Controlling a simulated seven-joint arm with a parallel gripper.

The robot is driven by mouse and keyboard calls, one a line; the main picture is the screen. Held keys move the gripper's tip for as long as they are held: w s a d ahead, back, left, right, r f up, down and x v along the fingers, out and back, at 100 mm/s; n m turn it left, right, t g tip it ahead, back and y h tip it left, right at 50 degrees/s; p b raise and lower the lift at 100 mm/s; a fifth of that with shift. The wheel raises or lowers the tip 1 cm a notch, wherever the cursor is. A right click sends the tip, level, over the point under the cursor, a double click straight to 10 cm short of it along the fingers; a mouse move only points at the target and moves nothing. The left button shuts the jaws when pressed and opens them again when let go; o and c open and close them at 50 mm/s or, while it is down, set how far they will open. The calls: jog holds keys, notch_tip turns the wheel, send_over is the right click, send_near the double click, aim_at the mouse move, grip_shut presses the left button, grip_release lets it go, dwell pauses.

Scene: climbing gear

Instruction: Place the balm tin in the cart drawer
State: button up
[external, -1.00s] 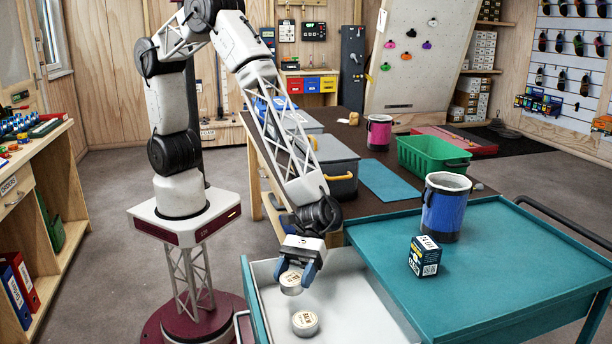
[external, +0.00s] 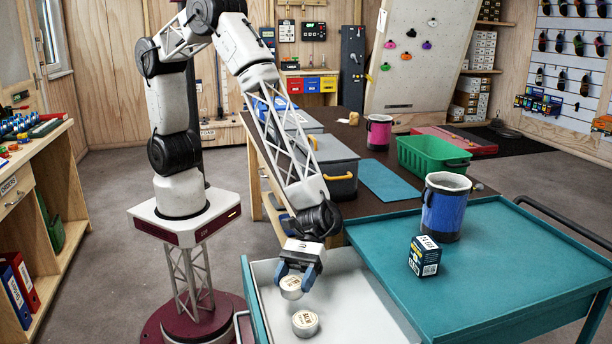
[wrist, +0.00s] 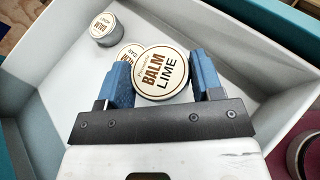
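My gripper (external: 298,273) is over the open cart drawer (external: 365,312), pointing down. In the wrist view its two blue fingers (wrist: 162,76) are shut on a round balm tin (wrist: 160,72), whose pale lid reads "BALM LIME". The tin shows below the fingers in the external view (external: 292,287). A second tin (wrist: 127,53) lies behind it in the wrist view, partly covered; whether they touch I cannot tell. Another tin (wrist: 103,29) sits near the drawer's wall. One loose tin (external: 305,324) is clear on the white drawer floor in the external view.
The teal cart top (external: 500,260) is right of the drawer. A small dark box (external: 424,256) and a blue bucket-like bag (external: 445,207) stand on it. A green basket (external: 433,155) and grey lidded bin (external: 333,170) are on the table behind. The right part of the drawer floor is free.

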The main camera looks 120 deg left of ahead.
jog(key=o, duration=0.4)
jog(key=shift+r, duration=0.15)
jog(key=shift+r, duration=0.35)
jog(key=shift+a+r, duration=0.2)
jog(key=v, duration=1.1)
jog(key=shift+a+r, duration=0.1)
jog(key=shift+a, duration=0.15)
